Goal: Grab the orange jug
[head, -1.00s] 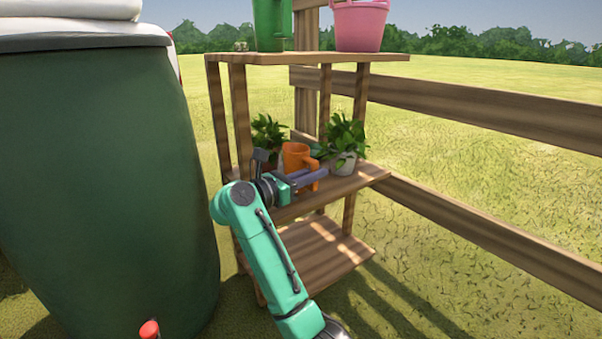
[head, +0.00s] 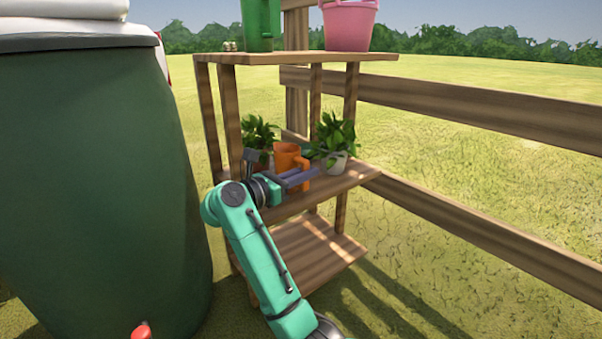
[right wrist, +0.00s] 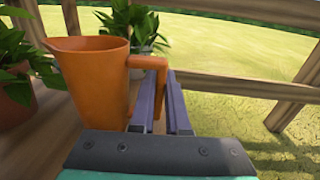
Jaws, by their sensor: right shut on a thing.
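The orange jug (head: 288,160) stands upright on the middle shelf of the wooden rack, between two potted plants. In the right wrist view the jug (right wrist: 95,85) fills the left side, with its handle (right wrist: 150,66) toward the right. My right gripper (head: 308,174) reaches in front of the jug from the left. In the right wrist view its two purple-grey fingers (right wrist: 164,102) are close together, shut on the handle's lower part. The jug's base is partly hidden behind the gripper. My left gripper is not in view.
A plant in a white pot (head: 337,162) stands just right of the jug, and another plant (head: 258,135) to its left. The top shelf (head: 300,57) holds a green container (head: 257,25) and a pink bucket (head: 348,25). A large green barrel (head: 100,180) is at left, a wooden fence (head: 450,105) at right.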

